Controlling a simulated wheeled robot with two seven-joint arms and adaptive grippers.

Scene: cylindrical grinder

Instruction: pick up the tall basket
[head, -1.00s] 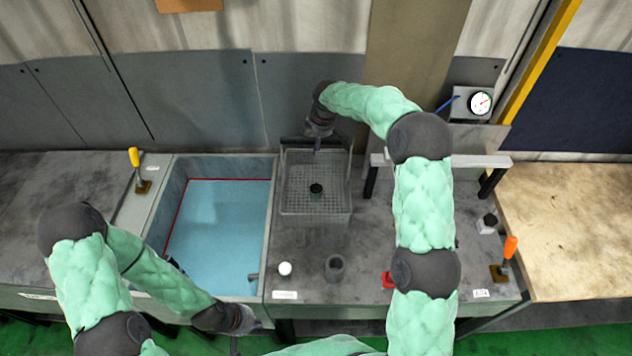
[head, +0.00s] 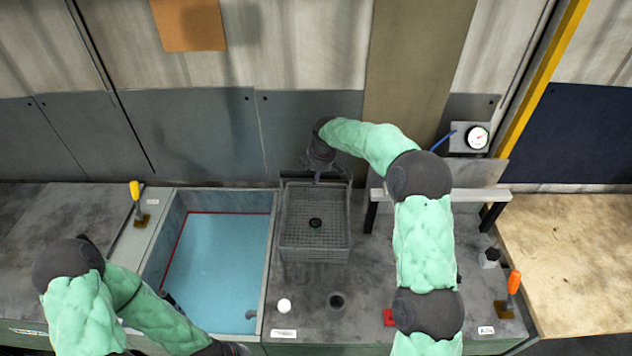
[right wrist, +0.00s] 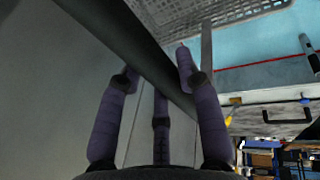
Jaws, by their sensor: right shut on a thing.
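The tall basket (head: 315,256) is a grey wire-mesh basket with a dark raised handle along its back edge. My right gripper (head: 317,178) is at the handle, above the basket's back side. In the right wrist view, its purple-grey fingers are shut around the dark handle bar (right wrist: 135,50), and the basket mesh (right wrist: 240,12) shows beyond. Only the dark base of my left gripper (head: 232,349) shows at the bottom edge; its fingers are cut off.
The tank (head: 220,265) with a red line inside lies left of the basket. A white knob (head: 284,306) and a dark cup-like socket (head: 337,301) stand in front. A grey raised bench (head: 470,197) and a gauge (head: 477,137) are to the right. The back wall is close.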

